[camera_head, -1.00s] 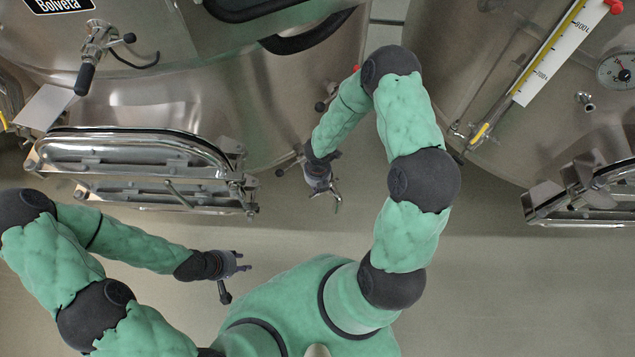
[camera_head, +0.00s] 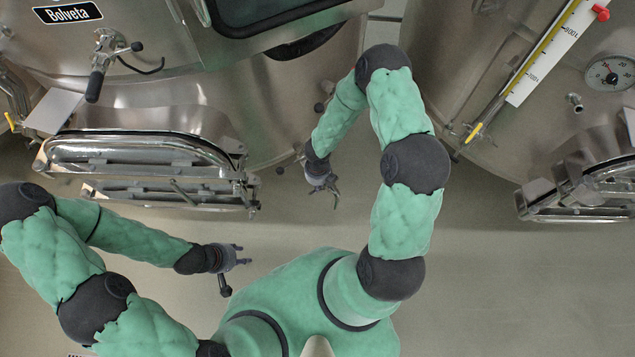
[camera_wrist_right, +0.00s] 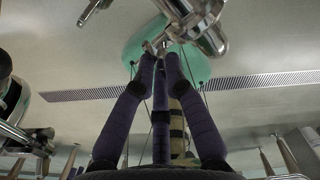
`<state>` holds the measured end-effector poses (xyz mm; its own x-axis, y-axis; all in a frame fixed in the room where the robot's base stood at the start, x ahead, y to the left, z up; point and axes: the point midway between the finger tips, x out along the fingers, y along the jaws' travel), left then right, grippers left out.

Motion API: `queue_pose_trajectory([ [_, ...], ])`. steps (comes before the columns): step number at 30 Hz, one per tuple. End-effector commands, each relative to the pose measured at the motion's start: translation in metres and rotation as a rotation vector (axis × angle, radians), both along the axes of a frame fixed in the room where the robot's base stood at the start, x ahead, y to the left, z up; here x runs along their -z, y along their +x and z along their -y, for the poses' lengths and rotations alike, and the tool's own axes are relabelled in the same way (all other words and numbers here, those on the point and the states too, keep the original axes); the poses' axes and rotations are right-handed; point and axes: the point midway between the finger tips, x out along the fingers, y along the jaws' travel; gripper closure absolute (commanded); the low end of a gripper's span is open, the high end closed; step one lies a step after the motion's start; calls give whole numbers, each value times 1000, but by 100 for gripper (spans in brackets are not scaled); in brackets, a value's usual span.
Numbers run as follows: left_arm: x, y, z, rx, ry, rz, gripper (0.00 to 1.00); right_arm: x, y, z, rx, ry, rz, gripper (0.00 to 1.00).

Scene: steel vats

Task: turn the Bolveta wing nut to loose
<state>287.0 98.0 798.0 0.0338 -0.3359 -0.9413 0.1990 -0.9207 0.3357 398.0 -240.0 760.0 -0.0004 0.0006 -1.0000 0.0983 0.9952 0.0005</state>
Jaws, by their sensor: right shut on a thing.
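The Bolveta vat (camera_head: 290,110) fills the upper left of the head view, with its black name label (camera_head: 68,13). My right gripper (camera_head: 331,188) is at the lower right of this vat, below its curved wall. In the right wrist view its fingers (camera_wrist_right: 160,60) come together on a small metal piece (camera_wrist_right: 155,46), which I take to be the Bolveta wing nut. The fingertips hide part of it, and its turn position cannot be made out. My left gripper (camera_head: 242,255) is open and empty, low in the middle, away from the vat.
A steel hatch (camera_head: 140,150) with clamps juts from the vat at left. A valve with a black handle (camera_head: 95,85) is above it. A second vat (camera_head: 500,120) with a sight scale and gauge (camera_head: 608,74) stands at right. The floor (camera_head: 480,280) is clear.

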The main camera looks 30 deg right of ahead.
Motion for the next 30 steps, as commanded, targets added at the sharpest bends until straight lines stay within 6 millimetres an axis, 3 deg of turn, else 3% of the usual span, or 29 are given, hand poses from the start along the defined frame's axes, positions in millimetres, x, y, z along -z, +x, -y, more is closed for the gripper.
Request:
queue_pose_trajectory([
  [12, 0, 0, 0, 0, 0, 0, 60, 0, 1, 0, -5, 0, 2, 100],
  [13, 0, 0, 0, 0, 0, 0, 60, 0, 1, 0, -5, 0, 2, 79],
  [14, 0, 0, 0, 0, 0, 0, 60, 0, 1, 0, -4, 0, 2, 76],
  [24, 0, 0, 0, 0, 0, 0, 60, -2, 1, 0, -4, 0, 1, 76],
  [30, 0, 0, 0, 0, 0, 0, 60, -23, 2, 1, -3, -1, 5, 76],
])
